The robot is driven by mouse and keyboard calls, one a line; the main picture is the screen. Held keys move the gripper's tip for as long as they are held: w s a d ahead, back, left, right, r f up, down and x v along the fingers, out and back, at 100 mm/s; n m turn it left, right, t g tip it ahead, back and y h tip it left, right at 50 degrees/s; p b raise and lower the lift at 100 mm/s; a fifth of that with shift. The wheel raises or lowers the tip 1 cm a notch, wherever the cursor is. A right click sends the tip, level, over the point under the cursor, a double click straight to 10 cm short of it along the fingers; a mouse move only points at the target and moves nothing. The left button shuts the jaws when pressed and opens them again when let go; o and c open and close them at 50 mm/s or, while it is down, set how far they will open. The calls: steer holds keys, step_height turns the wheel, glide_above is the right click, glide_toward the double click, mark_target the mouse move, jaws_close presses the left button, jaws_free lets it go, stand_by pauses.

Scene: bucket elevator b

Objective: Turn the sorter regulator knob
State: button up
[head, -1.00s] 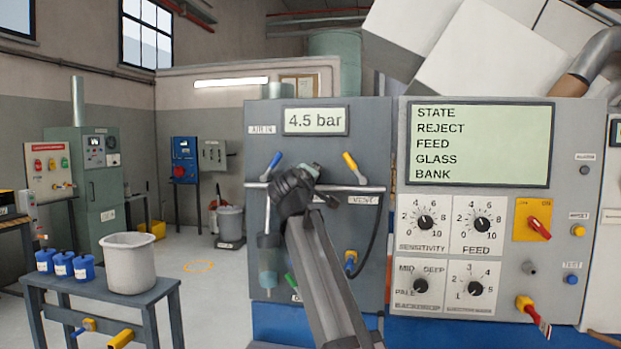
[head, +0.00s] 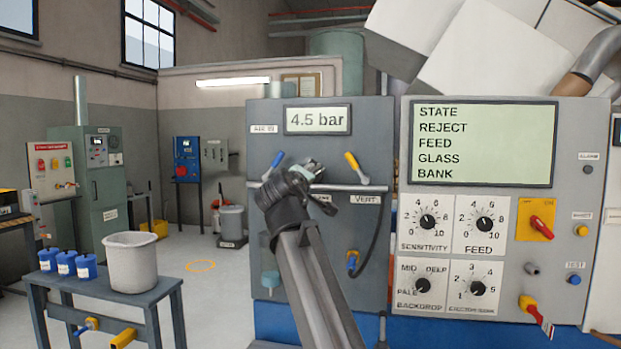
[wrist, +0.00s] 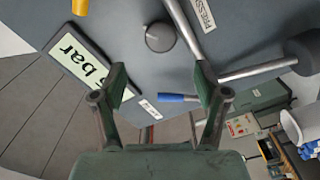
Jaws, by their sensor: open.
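A dark round knob (wrist: 160,37) shows on the grey panel in the wrist view, beside a partly cut-off label starting "PRESS". I take it as the regulator knob; in the head view my arm hides it. The pressure display (head: 317,120) above reads 4.5 bar; part of it shows in the wrist view (wrist: 82,62). My gripper (wrist: 160,78) is open and empty, its fingers apart, with the knob beyond the fingertips and roughly centred between them. In the head view my gripper (head: 305,170) is in front of the panel, below the display.
A blue-handled lever (head: 273,165) and a yellow-handled lever (head: 356,168) flank my gripper along a horizontal pipe (head: 350,188). A hose hangs at the panel's right. The panel with dials (head: 428,221) and a screen (head: 485,143) stands to the right.

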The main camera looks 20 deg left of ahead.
steer(key=s, duration=0.3)
steer(key=shift+s+d, duration=0.35)
steer(key=shift+s, duration=0.05)
